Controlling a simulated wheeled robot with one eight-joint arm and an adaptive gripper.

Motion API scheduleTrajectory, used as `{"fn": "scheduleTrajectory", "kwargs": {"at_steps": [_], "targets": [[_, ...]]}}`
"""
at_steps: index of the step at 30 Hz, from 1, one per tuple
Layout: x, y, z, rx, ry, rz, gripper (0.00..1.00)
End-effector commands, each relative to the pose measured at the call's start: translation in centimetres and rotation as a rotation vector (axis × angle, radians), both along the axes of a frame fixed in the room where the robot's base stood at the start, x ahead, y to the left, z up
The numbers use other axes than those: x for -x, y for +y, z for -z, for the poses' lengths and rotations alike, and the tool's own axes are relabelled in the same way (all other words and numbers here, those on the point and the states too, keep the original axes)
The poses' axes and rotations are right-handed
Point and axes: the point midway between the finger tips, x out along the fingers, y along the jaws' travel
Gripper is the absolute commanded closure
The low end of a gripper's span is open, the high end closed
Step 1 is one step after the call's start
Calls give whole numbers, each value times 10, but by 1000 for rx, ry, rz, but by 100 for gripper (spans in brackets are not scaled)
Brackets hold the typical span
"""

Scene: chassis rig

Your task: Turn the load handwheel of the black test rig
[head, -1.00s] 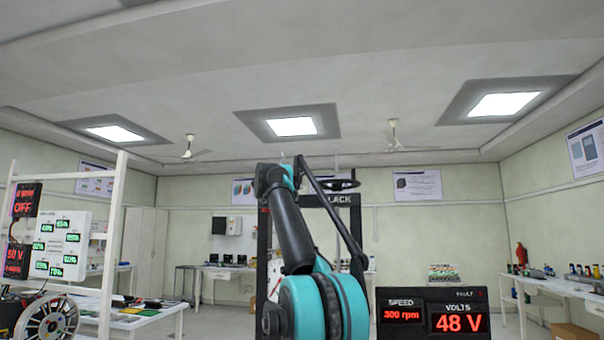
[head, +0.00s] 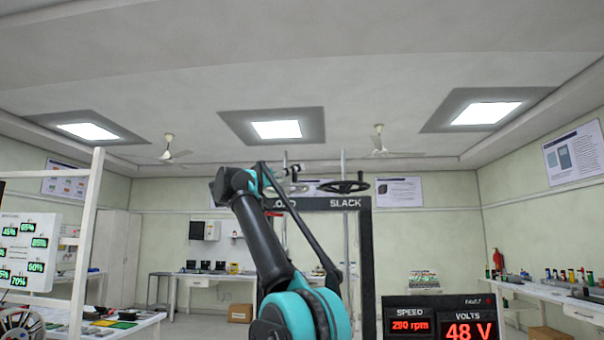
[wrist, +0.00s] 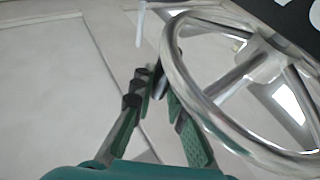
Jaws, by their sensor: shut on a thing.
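The black test rig (head: 366,230) stands ahead as a tall frame, partly hidden by my arm. Its top bar reads LOAD, partly covered, and SLACK. The load handwheel (head: 293,188) is silver and sits above the LOAD label. In the head view my gripper (head: 290,170) is small at the wheel, so the contact is not clear there.
A black handwheel (head: 346,187) sits above SLACK, just right of the load wheel. A black display (head: 438,318) at front right shows speed in rpm and 48 V. A white rack (head: 88,220) with a meter panel stands left. Benches line the back and right walls.

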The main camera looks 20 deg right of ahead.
Motion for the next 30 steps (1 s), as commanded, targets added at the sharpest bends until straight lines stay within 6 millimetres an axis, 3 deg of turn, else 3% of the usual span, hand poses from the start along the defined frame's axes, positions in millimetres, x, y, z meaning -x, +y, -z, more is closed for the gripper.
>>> {"fn": "scheduleTrajectory", "kwargs": {"at_steps": [19, 20, 25, 30], "targets": [[5, 7, -1, 1, 0, 52, 100], [5, 7, -1, 2, 0, 52, 85], [5, 7, 0, 1, 0, 52, 64], [5, 7, 0, 1, -1, 52, 64]]}}
